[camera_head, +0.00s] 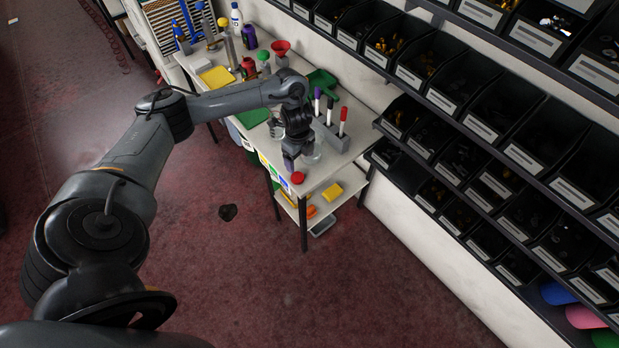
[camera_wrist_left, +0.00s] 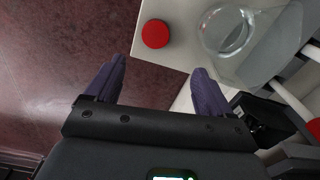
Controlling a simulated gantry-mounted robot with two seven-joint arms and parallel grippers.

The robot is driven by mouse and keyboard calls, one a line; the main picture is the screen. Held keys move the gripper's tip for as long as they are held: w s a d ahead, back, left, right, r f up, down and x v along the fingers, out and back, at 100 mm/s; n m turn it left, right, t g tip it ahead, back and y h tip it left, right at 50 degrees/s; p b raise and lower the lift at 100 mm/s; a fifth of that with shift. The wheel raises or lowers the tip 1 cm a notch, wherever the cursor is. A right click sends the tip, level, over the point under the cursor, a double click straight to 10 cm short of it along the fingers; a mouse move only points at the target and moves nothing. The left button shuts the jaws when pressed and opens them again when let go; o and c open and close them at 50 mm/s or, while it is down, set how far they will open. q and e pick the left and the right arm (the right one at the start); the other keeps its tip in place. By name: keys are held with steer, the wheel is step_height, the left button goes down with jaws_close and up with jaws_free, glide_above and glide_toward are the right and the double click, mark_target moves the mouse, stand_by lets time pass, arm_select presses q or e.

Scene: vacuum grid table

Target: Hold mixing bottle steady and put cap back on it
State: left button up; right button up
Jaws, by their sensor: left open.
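A red round cap (camera_head: 297,177) lies at the near corner of the white table. It also shows in the left wrist view (camera_wrist_left: 155,33), just beyond my fingertips. A clear glass vessel (camera_head: 313,156), perhaps the mixing bottle, stands beside the cap, partly behind my gripper. In the left wrist view, its round open rim (camera_wrist_left: 228,30) is to the right of the cap. My left gripper (camera_head: 289,164) is above the table's edge near the cap. Its purple fingers (camera_wrist_left: 158,66) are apart and empty. My right gripper is not in view.
A grey rack (camera_head: 333,136) with several markers stands behind the vessel. Farther back are a red funnel (camera_head: 281,48), a green dustpan-like tray (camera_head: 321,83) and several bottles. Shelves of black bins (camera_head: 468,158) run along the right wall. A yellow item (camera_head: 332,191) lies on the lower shelf.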

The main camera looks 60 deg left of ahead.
arm_select(q)
steer(key=shift+s+a+r, duration=0.1)
steer(key=shift+a+r, duration=0.2)
steer(key=shift+r, duration=0.05)
steer(key=b, duration=0.3)
glide_above(298, 177)
steer(key=f, duration=0.5)
steer(key=shift+w+f, duration=0.3)
steer(key=shift+f, duration=0.05)
steer(key=f, duration=0.1)
steer(key=f+b, duration=0.1)
steer(key=f, duration=0.2)
steer(key=shift+s+f, duration=0.3)
steer(key=shift+s, duration=0.05)
steer(key=shift+f, duration=0.3)
